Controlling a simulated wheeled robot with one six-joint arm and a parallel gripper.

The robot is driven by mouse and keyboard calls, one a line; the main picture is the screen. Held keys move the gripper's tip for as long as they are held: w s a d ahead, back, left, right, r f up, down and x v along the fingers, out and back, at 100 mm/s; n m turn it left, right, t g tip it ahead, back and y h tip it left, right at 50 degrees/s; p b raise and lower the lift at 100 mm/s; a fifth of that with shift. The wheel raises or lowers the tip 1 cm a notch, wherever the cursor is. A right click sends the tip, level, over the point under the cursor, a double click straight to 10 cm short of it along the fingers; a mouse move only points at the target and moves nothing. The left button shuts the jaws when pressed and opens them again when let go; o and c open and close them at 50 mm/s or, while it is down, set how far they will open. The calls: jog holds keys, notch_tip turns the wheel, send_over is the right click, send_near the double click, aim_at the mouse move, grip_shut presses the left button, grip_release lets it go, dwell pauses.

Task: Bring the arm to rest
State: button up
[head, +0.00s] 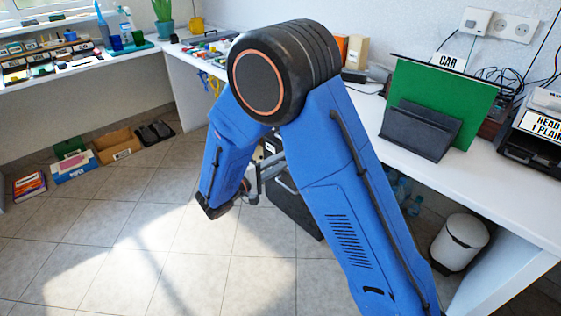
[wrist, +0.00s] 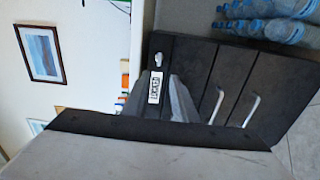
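My gripper (head: 262,180) is small and partly hidden behind my blue arm in the head view. It is beside the forearm, in front of a dark drawer cabinet (head: 298,212) under the desk. In the wrist view my gripper (wrist: 176,100) shows as grey finger parts in front of the dark drawer cabinet (wrist: 225,85). I see nothing held, but the gap between the fingertips is not clear. My arm is bent at a raised black elbow joint, with the forearm hanging down over the floor.
Boxes (head: 118,144) lie on the floor at the back left. Tiled floor (head: 120,235) at the front left is clear.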

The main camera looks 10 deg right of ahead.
jog(key=s+d+r+m+g+y, duration=0.2)
jog(key=s+d+r+g, duration=0.25)
jog(key=s+d, duration=0.4)
jog(key=s+d+r+m+g+y, duration=0.25)
jog(key=s+d+g, duration=0.3)
jog(key=d, duration=0.65)
jog(key=s+r+m+t+y, duration=0.1)
jog(key=s+r+t+y, duration=0.1)
jog(key=s+y, duration=0.3)
jog(key=s+r+m+t+y, duration=0.1)
jog(key=s+y, duration=0.4)
jog(key=s, duration=0.9)
jog(key=shift+r+t, duration=0.6)
jog(key=shift+r, duration=0.15)
jog(key=shift+s+a+m, duration=0.1)
jog(key=shift+m, duration=0.15)
